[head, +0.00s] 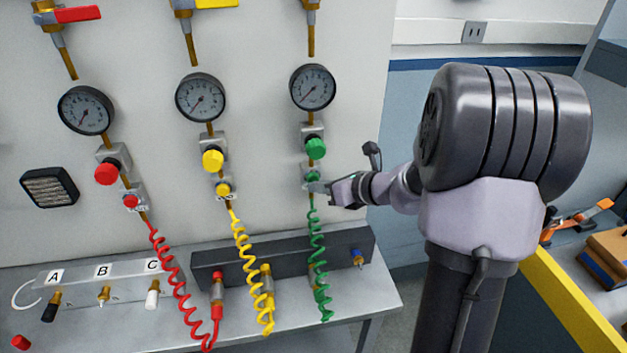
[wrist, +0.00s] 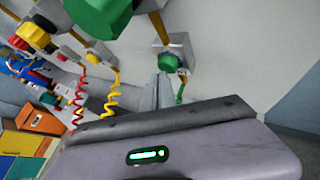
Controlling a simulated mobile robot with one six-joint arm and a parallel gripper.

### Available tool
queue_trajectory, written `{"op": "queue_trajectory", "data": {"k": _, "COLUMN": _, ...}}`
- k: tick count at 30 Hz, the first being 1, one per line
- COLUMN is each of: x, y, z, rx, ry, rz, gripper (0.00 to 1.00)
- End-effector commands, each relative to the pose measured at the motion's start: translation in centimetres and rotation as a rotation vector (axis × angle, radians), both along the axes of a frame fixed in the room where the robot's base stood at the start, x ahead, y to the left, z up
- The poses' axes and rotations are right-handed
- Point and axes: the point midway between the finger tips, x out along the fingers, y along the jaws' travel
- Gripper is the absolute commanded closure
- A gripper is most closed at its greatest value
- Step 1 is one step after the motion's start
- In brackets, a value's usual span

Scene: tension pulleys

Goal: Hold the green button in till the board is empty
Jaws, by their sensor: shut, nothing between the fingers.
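The small green button (head: 312,176) sits on a grey block on the wall panel, below the larger green knob (head: 315,148). In the wrist view the green button (wrist: 168,62) shows just beyond my fingertips, and the green knob (wrist: 98,14) is at the top. My gripper (head: 318,187) is shut and empty, its tip reaching in from the right at the green button. I cannot tell whether it touches or presses the button. The gauge above the green line (head: 313,87) has a needle that is too small to read.
The red button (head: 131,201) and yellow button (head: 223,189) are to the left, each under its own gauge. A coiled green hose (head: 317,245) hangs just below my gripper. A bench (head: 365,300) with a dark rail (head: 345,250) stands below. The wall right of the green line is bare.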

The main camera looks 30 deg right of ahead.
Motion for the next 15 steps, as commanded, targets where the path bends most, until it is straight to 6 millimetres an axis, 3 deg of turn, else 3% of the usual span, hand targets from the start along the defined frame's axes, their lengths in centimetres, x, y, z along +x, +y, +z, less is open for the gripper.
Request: {"op": "queue_trajectory", "data": {"k": 15, "x": 0.63, "y": -0.19, "z": 0.05, "rx": -0.001, "ry": -0.001, "rz": 0.000, "gripper": 1.00}}
